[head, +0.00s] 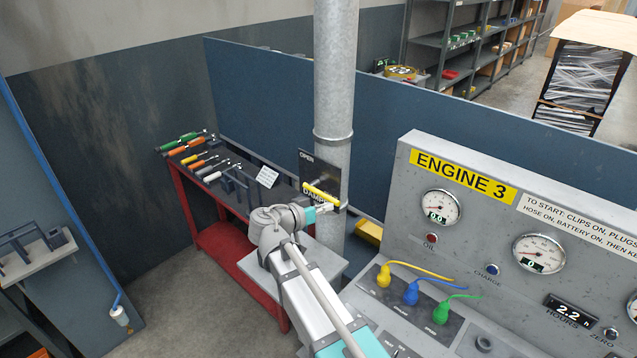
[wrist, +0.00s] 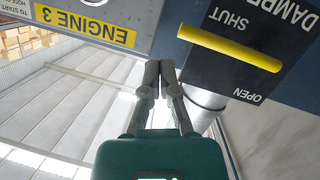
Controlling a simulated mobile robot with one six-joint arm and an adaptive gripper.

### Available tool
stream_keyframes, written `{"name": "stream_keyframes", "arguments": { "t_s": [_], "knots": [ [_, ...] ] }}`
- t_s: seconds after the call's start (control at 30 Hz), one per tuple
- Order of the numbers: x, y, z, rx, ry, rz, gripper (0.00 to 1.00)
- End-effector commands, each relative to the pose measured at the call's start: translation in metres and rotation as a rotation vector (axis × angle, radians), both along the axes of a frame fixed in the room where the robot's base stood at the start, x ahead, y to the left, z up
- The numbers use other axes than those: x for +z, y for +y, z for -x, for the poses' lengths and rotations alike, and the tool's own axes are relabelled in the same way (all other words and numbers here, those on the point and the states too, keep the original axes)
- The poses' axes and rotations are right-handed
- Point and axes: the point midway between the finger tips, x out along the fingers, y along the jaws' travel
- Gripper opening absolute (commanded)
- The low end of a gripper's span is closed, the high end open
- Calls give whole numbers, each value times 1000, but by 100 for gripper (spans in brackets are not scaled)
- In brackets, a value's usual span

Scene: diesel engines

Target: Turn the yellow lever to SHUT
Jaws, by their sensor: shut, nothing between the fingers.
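The yellow lever (head: 321,195) is a bar on a dark plate (head: 320,168) fixed to the grey pipe. The lever also shows in the wrist view (wrist: 230,48), where the picture is upside down and the plate reads SHUT, OPEN and part of DAMPER. The bar lies slantwise between the words SHUT and OPEN. My gripper (head: 328,208) is close in front of the lever's lower part in the head view. In the wrist view my gripper (wrist: 157,80) has its fingertips together and empty, beside the lever's near end with a gap in the picture. The lever's pivot is hidden.
The ENGINE 3 panel (head: 480,200) with gauges and coloured plugs stands right of the pipe (head: 334,80). A red tool bench (head: 190,205) stands to the left. A blue partition (head: 255,100) runs behind. Open floor (head: 185,290) shows at lower left.

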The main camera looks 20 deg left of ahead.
Motion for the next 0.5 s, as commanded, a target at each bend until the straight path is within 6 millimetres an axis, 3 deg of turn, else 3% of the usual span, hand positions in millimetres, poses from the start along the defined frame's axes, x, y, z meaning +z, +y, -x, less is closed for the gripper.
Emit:
{"name": "stream_keyframes", "arguments": {
  "t_s": [0.03, 0.2, 0.33, 0.5],
  "knots": [
    [13, 21, 5, 25, -41, -3, 0],
    [38, 63, 22, 83, -154, -21, 0],
    [47, 79, 30, 109, -201, -30, 0],
    [50, 85, 33, 117, -217, -33, 0]
  ]
}}
